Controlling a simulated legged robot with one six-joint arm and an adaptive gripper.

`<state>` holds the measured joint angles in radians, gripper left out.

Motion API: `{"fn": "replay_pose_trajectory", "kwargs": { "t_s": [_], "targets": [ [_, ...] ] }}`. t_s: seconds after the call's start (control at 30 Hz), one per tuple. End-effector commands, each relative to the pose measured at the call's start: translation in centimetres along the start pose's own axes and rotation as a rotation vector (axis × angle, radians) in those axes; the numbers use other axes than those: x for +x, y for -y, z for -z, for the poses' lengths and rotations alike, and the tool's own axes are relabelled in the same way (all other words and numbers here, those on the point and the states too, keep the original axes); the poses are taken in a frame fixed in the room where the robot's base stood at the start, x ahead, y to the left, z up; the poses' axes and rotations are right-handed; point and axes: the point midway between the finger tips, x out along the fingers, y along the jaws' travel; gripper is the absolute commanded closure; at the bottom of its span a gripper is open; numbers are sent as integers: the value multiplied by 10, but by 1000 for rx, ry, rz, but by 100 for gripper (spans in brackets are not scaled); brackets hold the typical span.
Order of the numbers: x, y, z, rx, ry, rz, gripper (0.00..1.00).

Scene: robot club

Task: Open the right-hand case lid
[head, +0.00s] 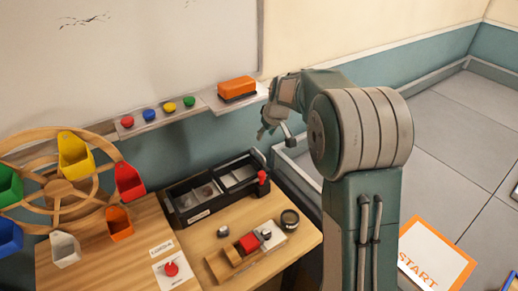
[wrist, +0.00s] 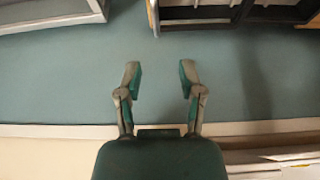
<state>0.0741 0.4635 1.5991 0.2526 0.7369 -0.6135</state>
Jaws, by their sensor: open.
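A long black case (head: 208,213) stands at the back of the wooden table, against the wall. It has several compartments; its left part looks dark and its right part pale grey. A red knob (head: 262,177) stands at its right end. I cannot clearly make out the right-hand lid or its position. My gripper (head: 277,135) is in the air above and behind the case's right end, apart from it. In the wrist view my gripper (wrist: 160,78) is open with nothing between the fingers. Part of the black case (wrist: 197,14) shows at the top right there.
A wall shelf (head: 213,99) with an orange eraser (head: 237,88) and coloured buttons is close to my gripper. A wooden wheel with coloured buckets (head: 75,155) stands at left.

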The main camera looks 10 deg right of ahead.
Motion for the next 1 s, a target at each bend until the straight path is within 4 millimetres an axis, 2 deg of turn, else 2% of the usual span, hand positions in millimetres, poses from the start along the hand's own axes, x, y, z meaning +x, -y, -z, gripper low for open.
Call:
{"fn": "replay_pose_trajectory", "kwargs": {
  "t_s": [0.03, 0.27, 0.6, 0.8, 1.0],
  "targets": [
    [8, -3, 2, -3, 2, 3, 50],
    [25, -6, 4, -11, 1, 7, 50],
    [85, -5, 3, -11, 5, 7, 50],
    [113, -5, 4, -11, 2, 6, 50],
    [124, -5, 4, -11, 0, 5, 50]
  ]
}}
